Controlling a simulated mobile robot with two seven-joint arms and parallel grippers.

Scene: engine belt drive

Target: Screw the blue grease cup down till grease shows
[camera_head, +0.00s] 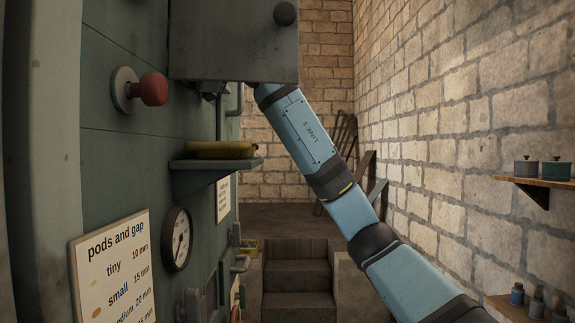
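I cannot make out a blue grease cup on the machine in this view. My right arm comes in from the lower right and reaches up to the left, its far end passing behind a grey metal box (233,40) at the top. A small dark shape below the box is too unclear to name. My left gripper is not in view.
The green machine panel (110,180) at left carries a red knob (152,89), a shelf (215,163) with a yellow object, a gauge (177,240) and a pod-size sign (113,268). Steps (297,275) lie beyond. Wall shelves (540,188) with pots and small bottles (517,295) are at right.

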